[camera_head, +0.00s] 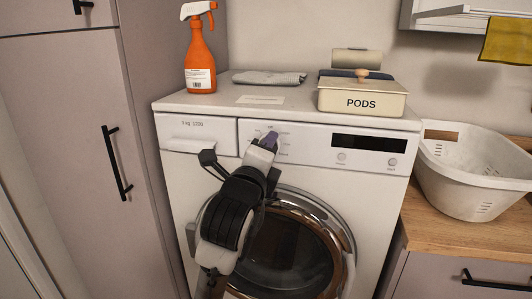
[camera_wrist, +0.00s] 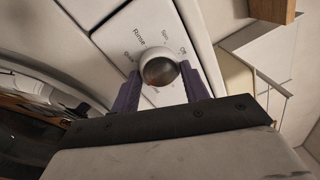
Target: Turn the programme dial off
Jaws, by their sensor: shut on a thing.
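The programme dial (camera_wrist: 160,69) is a round knob with a pale rim and a darker, shiny face in the wrist view. Printed words ring it; "Rinse" and "Off" can be read, and "Off" is just to the dial's upper right. I cannot make out a pointer mark on the dial. My gripper (camera_wrist: 162,88) has one purple finger on each side of the dial and is shut on it. In the head view my gripper (camera_head: 269,139) is at the washing machine's control panel (camera_head: 308,143) and hides the dial.
The washing machine (camera_head: 178,164) has a round door below my gripper. On its top are an orange spray bottle (camera_head: 200,55), a folded grey cloth (camera_head: 268,78) and a PODS box (camera_head: 362,100). A white laundry basket (camera_head: 470,170) stands on the wooden counter at right.

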